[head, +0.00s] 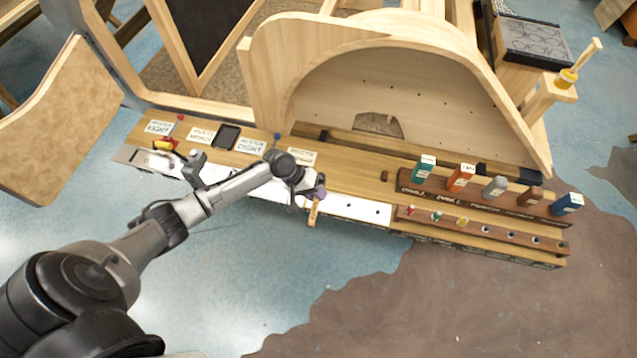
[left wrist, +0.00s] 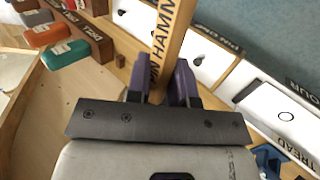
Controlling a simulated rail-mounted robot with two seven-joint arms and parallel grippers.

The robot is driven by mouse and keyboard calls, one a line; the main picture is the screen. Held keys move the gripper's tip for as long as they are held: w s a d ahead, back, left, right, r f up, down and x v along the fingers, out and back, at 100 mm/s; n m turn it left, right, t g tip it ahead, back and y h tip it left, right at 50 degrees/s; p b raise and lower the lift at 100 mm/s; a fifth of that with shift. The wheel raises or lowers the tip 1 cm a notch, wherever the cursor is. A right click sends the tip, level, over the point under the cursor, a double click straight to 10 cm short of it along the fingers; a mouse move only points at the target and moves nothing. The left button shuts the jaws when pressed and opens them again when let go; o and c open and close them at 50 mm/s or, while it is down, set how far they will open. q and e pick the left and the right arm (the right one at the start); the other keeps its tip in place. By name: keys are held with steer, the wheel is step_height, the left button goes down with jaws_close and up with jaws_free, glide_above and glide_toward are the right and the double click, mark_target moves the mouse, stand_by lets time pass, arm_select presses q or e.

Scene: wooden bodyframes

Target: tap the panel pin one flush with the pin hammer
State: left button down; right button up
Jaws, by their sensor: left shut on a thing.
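My left gripper (head: 314,196) is over the front of the long wooden bench. It is shut on the wooden handle of the pin hammer (head: 313,216). In the left wrist view, the handle (left wrist: 172,35) stands between the two purple finger pads and bears the letters "PIN HAMM". The hammer's head cannot be made out. I cannot tell which thing is panel pin one. Small coloured pieces (head: 437,216) sit in a low rack (head: 490,231) at the bench's right front. My right gripper is not in view.
A curved wooden bodyframe (head: 330,60) stands behind the bench. Several small coloured boxes (head: 461,176) stand in a dark rack (head: 540,207) at the right. White cards (head: 250,146) and a dark tray (head: 226,136) lie at the left. The floor in front is clear.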

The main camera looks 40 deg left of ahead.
arm_select(q)
steer(key=shift+r, duration=0.3)
steer(key=shift+f, duration=0.1)
steer(key=shift+s+f+b, duration=0.15)
steer(key=shift+f+b, duration=0.45)
steer(key=shift+b, duration=0.1)
steer(key=shift+f+b, duration=0.3)
steer(key=shift+f, duration=0.4)
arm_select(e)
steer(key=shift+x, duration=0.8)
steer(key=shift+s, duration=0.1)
